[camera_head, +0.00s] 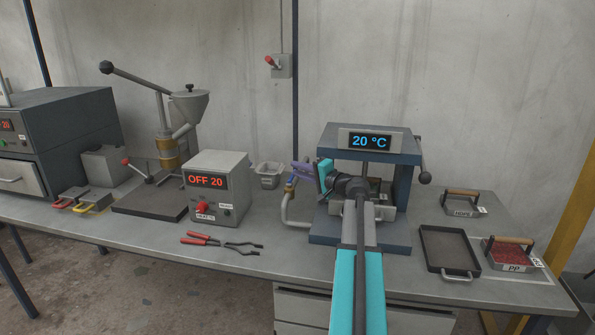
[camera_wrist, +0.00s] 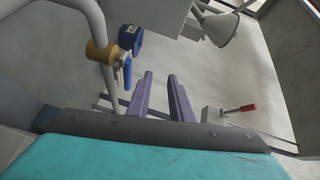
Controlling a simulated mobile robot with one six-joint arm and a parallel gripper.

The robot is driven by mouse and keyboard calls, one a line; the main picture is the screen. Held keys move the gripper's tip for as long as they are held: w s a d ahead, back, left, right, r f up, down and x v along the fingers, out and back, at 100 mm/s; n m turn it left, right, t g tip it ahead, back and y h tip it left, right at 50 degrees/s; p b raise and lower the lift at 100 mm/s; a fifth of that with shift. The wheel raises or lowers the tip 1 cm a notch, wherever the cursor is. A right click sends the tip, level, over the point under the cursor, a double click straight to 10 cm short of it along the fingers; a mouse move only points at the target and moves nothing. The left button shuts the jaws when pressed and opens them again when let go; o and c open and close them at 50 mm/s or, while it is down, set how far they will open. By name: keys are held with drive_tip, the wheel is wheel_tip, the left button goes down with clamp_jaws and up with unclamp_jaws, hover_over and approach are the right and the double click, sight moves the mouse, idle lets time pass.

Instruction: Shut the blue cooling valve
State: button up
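The cooling valve has a brass body (camera_wrist: 101,52) on a grey pipe, with a blue lever (camera_wrist: 127,72) beside it in the wrist view. The lever lies roughly along the pipe there. In the head view the valve (camera_head: 290,184) is small, left of the press, close under my gripper (camera_head: 302,168). In the wrist view my gripper (camera_wrist: 160,76) has two purple fingers apart with nothing between them. The blue lever is just left of the left finger, outside the gap. I cannot tell whether they touch.
The press (camera_head: 365,135) reading 20 °C stands beside my arm. A control box (camera_head: 216,187) reading OFF 20 is to the left. Pliers (camera_head: 222,243) lie in front. A small grey bin (camera_head: 268,175) sits behind the pipe (camera_head: 297,223). A tray (camera_head: 449,249) is at right.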

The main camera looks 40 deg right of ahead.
drive_tip(key=shift+s+a, duration=0.1)
drive_tip(key=shift+s, duration=0.45)
drive_tip(key=s+a+r, duration=0.1)
drive_tip(key=s+a, duration=0.1)
drive_tip(key=s, duration=1)
drive_tip(key=shift+s+a+r+b, duration=0.15)
drive_tip(key=shift+r+b, duration=0.25)
idle(1.0)
idle(0.7)
drive_tip(key=shift+s, duration=0.1)
